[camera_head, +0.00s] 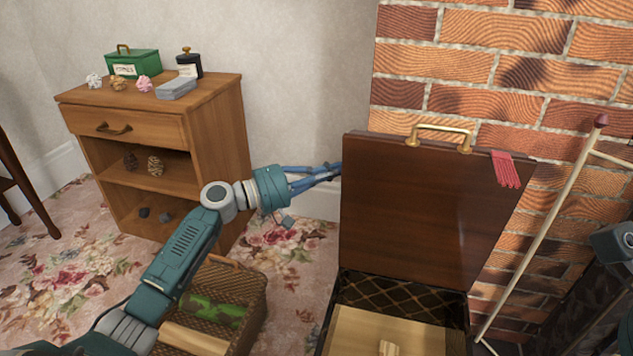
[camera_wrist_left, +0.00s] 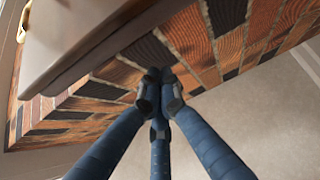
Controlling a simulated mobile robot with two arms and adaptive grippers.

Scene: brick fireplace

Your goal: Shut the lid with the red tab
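The dark wooden lid (camera_head: 425,210) stands open, roughly upright, at the back of a chest (camera_head: 335,335) with a dark, diamond-patterned lining. The red tab (camera_head: 507,170) hangs at the lid's upper right corner. A brass handle (camera_head: 440,132) sits on its top edge. My left gripper (camera_head: 338,172) is beside the lid's left edge, and I cannot tell whether it touches. In the left wrist view its blue fingers (camera_wrist_left: 160,82) meet at their tips with nothing seen between them. A panel edge (camera_wrist_left: 120,45), apparently the lid's, shows just above them. My right gripper is not in view.
A brick fireplace (camera_head: 500,70) rises behind the lid, and a pale pole (camera_head: 540,240) leans at its right. A wooden cabinet (camera_head: 225,130) with small items stands at left. A wicker basket (camera_head: 255,305) sits under my left arm. Pale wood (camera_head: 385,335) lies inside the chest.

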